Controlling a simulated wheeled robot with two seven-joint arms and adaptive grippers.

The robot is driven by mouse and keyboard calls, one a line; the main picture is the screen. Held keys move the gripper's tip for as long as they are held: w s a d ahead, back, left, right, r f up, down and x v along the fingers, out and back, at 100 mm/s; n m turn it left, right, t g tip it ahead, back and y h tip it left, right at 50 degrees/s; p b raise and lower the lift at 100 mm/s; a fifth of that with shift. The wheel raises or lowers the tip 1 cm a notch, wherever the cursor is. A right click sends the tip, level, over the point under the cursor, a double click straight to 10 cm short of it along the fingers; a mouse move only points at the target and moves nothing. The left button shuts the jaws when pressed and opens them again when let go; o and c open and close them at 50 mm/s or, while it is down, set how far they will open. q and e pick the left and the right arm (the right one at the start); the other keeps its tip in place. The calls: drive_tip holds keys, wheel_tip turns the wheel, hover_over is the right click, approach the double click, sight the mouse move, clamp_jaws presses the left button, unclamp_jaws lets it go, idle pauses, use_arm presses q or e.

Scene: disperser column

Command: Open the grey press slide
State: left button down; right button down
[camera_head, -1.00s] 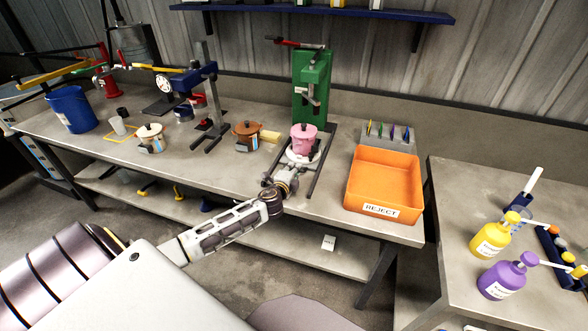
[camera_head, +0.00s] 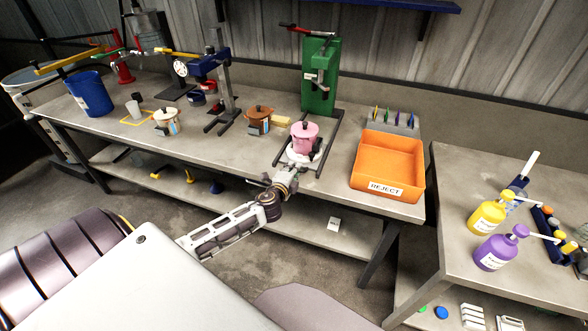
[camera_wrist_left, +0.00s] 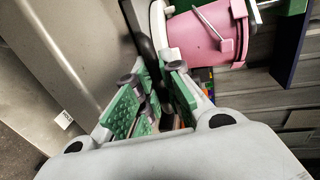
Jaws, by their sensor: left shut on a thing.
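The grey press slide (camera_head: 291,158) lies between two dark rails under the green press (camera_head: 321,80). A pink lidded pot (camera_head: 304,137) stands upright on its pale round plate, in front of the press column. My left gripper (camera_head: 281,180) is at the bench's front edge, at the near end of the slide. In the left wrist view the green-padded fingers (camera_wrist_left: 158,90) are closed around a dark part at the slide's front, mostly hidden between them. The pink pot (camera_wrist_left: 208,38) shows just beyond the fingers. My right gripper is not in view.
An orange REJECT bin (camera_head: 387,165) stands right of the rails. A brown pot (camera_head: 258,121), a cream pot (camera_head: 167,122) and a blue stand (camera_head: 212,68) are to the left. Free floor lies in front of the bench.

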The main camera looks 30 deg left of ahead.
use_arm(q)
drive_tip(key=c, duration=1.8)
unclamp_jaws()
drive_tip(key=shift+s+d, duration=0.1)
drive_tip(key=shift+s, duration=0.15)
drive_tip(key=shift+v, duration=5.7)
drive_tip(key=shift+r, duration=0.1)
